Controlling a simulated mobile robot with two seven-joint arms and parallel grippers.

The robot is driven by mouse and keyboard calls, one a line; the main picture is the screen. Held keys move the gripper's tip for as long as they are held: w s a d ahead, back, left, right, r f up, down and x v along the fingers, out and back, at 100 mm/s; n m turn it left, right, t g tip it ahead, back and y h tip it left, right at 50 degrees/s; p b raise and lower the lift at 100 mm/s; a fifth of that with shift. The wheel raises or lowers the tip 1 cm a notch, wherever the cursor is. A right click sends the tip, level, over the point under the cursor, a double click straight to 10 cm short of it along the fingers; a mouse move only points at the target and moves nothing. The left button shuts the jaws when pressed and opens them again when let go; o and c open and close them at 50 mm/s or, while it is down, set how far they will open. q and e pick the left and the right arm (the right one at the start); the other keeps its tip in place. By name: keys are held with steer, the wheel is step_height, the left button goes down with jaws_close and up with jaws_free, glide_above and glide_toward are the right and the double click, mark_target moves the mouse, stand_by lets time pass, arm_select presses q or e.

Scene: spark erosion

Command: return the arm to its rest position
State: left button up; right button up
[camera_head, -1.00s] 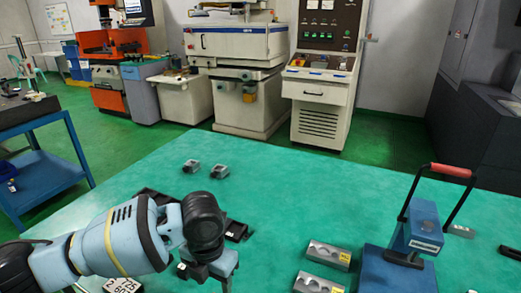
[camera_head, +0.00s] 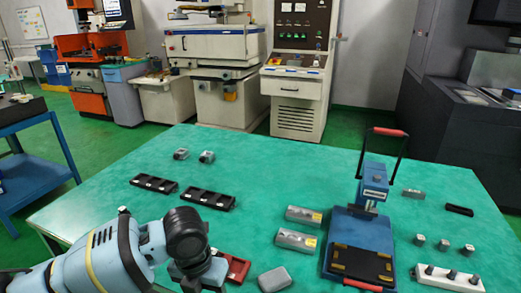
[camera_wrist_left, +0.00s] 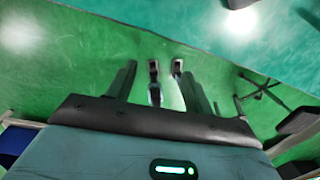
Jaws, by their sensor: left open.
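My left arm (camera_head: 105,258) comes in from the lower left of the head view, over the near left part of the green table (camera_head: 270,185). My left gripper (camera_head: 203,284) points down at the bottom edge of that view, beside a red tray (camera_head: 240,268) that it partly hides. Its fingers also show in the left wrist view (camera_wrist_left: 160,88), spread apart with a gap between them. Small dark and pale shapes show in that gap; I cannot tell what they are. I see nothing held. My right gripper is not in view.
Two black trays (camera_head: 206,198) lie beyond the arm. A grey rounded case (camera_head: 274,279) lies right of the red tray. Two metal blocks (camera_head: 296,239) lie left of a blue press (camera_head: 355,245) with a red-handled lever. The table's middle back is clear.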

arm_select(q)
steer(key=s+d+f+n+t+h+p, duration=0.15)
steer(key=s+d+f+n+h, duration=0.3)
steer(key=n, duration=0.45)
steer(key=s+d+f+n+t+h, duration=0.25)
steer(key=d+f+n, duration=0.25)
steer(key=f+n, duration=0.3)
steer(key=s+a+f+n+t+y, duration=0.2)
steer(key=s+a+f+n+y, duration=0.1)
steer(key=s+a+n, duration=0.6)
steer(key=s+a+f+n+t+y+p, duration=0.1)
steer(key=s+a+f+n+t+y, duration=0.1)
steer(key=s+a+n, duration=0.7)
step_height(320, 180, down, 2)
steer(key=shift+s+a+f+n+t+y, duration=0.15)
steer(key=shift+s+n+t+y, duration=0.15)
steer(key=shift+s+n+y, duration=0.45)
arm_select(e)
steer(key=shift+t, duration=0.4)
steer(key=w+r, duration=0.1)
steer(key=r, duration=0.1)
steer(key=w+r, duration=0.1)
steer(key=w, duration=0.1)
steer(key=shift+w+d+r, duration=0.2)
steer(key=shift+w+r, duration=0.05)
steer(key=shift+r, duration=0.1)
